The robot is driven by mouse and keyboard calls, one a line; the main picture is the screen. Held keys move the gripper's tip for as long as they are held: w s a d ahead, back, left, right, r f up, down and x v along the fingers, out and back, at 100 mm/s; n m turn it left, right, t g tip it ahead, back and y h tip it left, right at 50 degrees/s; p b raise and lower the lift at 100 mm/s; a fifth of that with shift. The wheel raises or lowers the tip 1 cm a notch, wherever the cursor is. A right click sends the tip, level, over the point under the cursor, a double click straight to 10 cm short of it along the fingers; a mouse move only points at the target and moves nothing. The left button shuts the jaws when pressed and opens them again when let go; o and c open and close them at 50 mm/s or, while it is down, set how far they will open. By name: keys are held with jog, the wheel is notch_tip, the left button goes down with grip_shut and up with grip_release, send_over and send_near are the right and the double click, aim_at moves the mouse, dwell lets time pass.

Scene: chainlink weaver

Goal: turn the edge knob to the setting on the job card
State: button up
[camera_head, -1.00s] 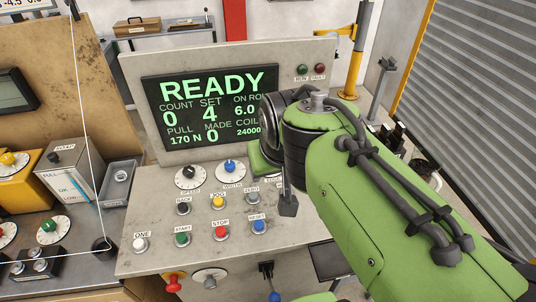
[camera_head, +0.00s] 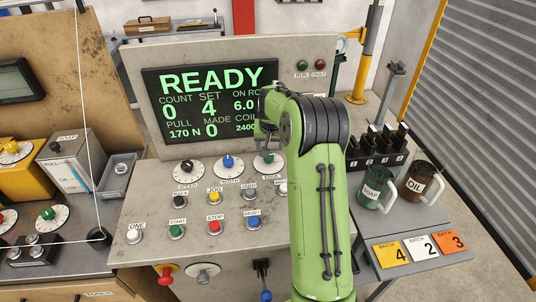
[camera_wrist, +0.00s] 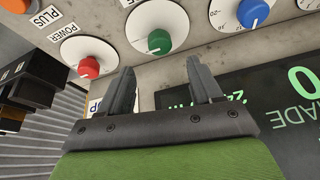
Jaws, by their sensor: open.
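A green knob (camera_head: 268,158) on a white dial (camera_head: 259,171) is the third in the row right of the black and blue knobs; its label is partly hidden, so I cannot confirm it reads edge. In the wrist view the green knob (camera_wrist: 159,41) sits just beyond my fingertips, clear of them. My gripper (camera_wrist: 161,72) is open with nothing between its fingers. In the head view my gripper (camera_head: 264,135) hangs in front of the screen's lower right, above the green knob. I cannot pick out a job card for certain.
The blue knob (camera_head: 228,161) is left of the green one. A red knob (camera_wrist: 88,68) labelled power is beside it in the wrist view. Push buttons (camera_head: 214,197) fill the panel below. Mugs (camera_head: 376,187) and batch cards (camera_head: 424,246) lie at the right.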

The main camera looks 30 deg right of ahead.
aim_at(270, 155)
jog(key=x, duration=0.8)
jog(key=shift+r, duration=0.1)
jog(key=c, duration=1)
jog(key=shift+c, duration=0.2)
jog(key=n+y, duration=0.1)
jog(key=n, duration=0.1)
jog(key=n+b, duration=0.1)
jog(key=n, duration=0.1)
jog(key=shift+d+n+t+y, duration=0.1)
jog(key=shift+n+t+y, duration=0.2)
jog(key=shift+t+y, duration=0.1)
jog(key=shift+d+n+y+p, duration=0.1)
jog(key=shift+n+y+p, duration=0.5)
jog(key=shift+n, duration=1.4)
